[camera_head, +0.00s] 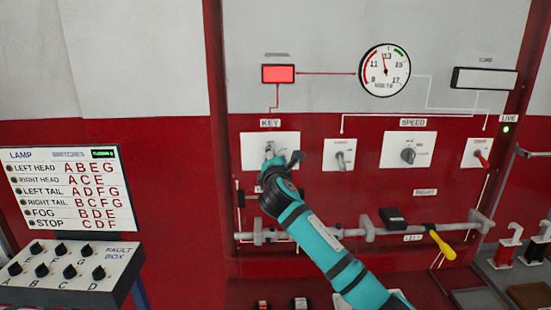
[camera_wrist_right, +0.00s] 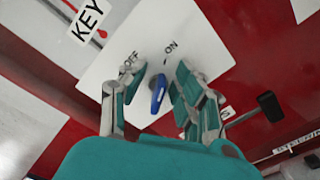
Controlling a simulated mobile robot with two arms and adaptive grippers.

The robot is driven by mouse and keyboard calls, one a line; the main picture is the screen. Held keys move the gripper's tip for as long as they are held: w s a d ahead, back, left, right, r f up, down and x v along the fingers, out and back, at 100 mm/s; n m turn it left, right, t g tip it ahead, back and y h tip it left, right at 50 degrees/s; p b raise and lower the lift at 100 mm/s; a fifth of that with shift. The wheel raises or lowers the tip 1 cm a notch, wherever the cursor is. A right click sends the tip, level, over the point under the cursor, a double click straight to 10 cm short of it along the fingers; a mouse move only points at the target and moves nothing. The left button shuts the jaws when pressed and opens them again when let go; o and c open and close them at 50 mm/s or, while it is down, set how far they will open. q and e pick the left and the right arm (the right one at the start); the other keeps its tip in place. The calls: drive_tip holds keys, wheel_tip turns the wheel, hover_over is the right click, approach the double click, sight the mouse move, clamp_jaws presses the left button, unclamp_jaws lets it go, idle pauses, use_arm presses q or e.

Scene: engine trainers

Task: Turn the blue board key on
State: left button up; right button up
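The blue key (camera_wrist_right: 158,90) sits on a white plate (camera_head: 249,155) under the KEY label, on the red board. In the right wrist view the plate carries OFF and ON marks above the key. My right gripper (camera_head: 275,158) is at this plate and hides most of the key in the head view. In the wrist view my right gripper (camera_wrist_right: 158,85) is open, one finger on each side of the key, with gaps showing. I cannot tell which mark the key points to. My left gripper is not in view.
A voltmeter (camera_head: 385,70), a lit red lamp (camera_head: 278,73) and a SPEED knob (camera_head: 408,155) are on the board. A grey rail (camera_head: 340,233) runs below. The fault box (camera_head: 70,270) stands at left.

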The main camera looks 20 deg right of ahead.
drive_tip(key=shift+s, duration=0.1)
drive_tip(key=v, duration=1.2)
